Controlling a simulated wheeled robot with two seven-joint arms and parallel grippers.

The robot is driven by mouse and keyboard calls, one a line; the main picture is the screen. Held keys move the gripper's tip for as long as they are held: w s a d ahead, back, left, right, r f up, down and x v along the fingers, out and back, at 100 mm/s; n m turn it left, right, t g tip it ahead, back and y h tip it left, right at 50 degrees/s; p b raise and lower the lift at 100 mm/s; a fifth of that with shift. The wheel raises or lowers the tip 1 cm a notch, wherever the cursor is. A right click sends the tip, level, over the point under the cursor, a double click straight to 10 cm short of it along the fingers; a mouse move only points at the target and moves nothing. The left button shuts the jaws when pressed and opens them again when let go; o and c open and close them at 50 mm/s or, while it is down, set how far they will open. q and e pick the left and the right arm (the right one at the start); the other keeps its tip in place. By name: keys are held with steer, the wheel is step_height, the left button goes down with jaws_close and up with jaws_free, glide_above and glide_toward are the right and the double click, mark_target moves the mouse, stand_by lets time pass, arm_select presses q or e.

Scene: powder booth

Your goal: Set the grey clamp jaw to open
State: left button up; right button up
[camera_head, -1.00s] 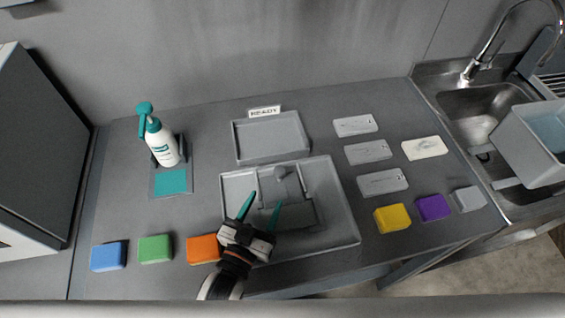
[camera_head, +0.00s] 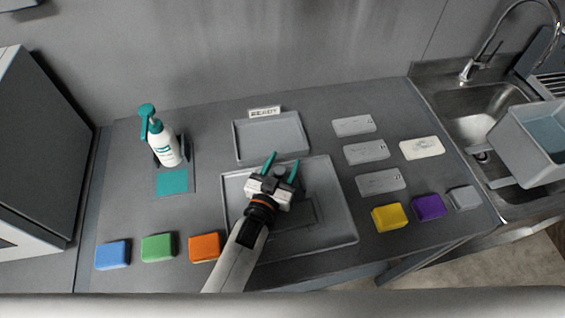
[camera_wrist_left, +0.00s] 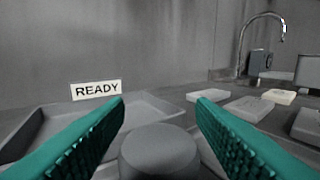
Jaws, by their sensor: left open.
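The grey clamp sits in a large grey tray (camera_head: 335,230) in the middle of the table. In the head view my left gripper (camera_head: 281,166) is over the clamp's far part and hides most of it. A flat dark grey block of the clamp (camera_head: 300,214) shows beside my arm. In the left wrist view a round grey knob (camera_wrist_left: 158,150) stands between the two teal fingers of my left gripper (camera_wrist_left: 160,110). The fingers are spread on either side of the knob, with gaps to it. How the jaw is set is hidden. My right gripper is not in view.
An empty grey tray (camera_head: 270,137) lies behind, with a READY sign (camera_head: 265,112). Blue (camera_head: 113,255), green (camera_head: 158,247) and orange (camera_head: 205,247) blocks line the front left. Grey plates (camera_head: 366,152) and more blocks lie right, before the sink (camera_head: 485,112).

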arm_select(q)
jaws_close()
steer(key=shift+w+a+b, duration=0.25)
steer(key=shift+w+b, duration=0.05)
steer(key=shift+w, duration=1)
steer(key=shift+w+a, duration=0.1)
steer(key=shift+w, duration=0.1)
steer(key=shift+r, duration=0.1)
steer(key=shift+c, duration=1.4)
jaws_free()
steer(key=shift+o, duration=1.4)
steer(key=shift+w, duration=0.1)
